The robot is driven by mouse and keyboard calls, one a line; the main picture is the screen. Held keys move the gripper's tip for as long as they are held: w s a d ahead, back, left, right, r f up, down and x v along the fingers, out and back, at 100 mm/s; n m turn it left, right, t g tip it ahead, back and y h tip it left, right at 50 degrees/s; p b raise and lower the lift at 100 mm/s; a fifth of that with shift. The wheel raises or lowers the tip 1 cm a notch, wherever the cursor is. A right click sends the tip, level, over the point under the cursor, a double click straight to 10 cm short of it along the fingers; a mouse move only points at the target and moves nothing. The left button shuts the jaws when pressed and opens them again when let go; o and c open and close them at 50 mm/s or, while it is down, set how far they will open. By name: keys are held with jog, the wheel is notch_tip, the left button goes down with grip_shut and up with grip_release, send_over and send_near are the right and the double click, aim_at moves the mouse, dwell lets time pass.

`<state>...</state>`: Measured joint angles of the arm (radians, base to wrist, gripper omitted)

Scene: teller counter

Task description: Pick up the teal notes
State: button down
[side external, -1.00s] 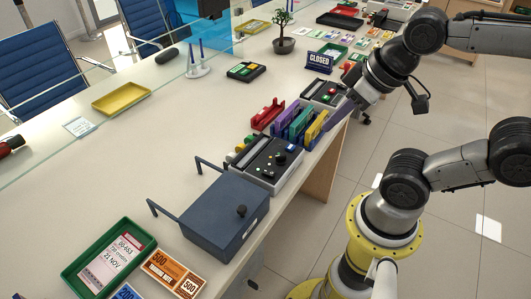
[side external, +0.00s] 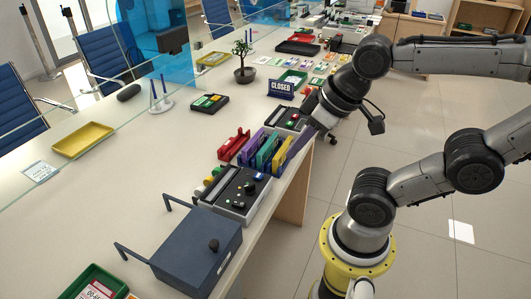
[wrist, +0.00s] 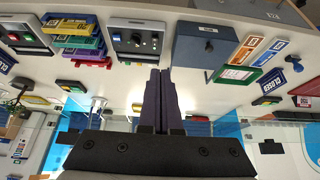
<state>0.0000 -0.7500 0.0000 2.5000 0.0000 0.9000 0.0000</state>
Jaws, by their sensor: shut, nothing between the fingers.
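The teal notes (side external: 267,153) stand on edge in the middle of a rack, between purple notes (side external: 250,145) and yellow notes (side external: 284,152). In the wrist view the teal notes (wrist: 82,43) show at upper left, between yellow and purple ones. My gripper (side external: 308,128) is beside the rack at its right, by the counter's front edge; its tips are hard to make out there. In the wrist view my gripper (wrist: 160,72) has its two dark fingers together and empty, pointing at bare counter to the side of the notes.
A red holder (side external: 233,144) stands left of the rack. A grey keypad device (side external: 236,192) and a dark blue box (side external: 196,250) with raised arms lie nearer. Another device (side external: 287,118) and a CLOSED sign (side external: 281,89) stand behind.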

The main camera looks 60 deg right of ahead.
jog(key=c, duration=1.6)
grip_release()
jog(key=c, duration=0.7)
grip_release()
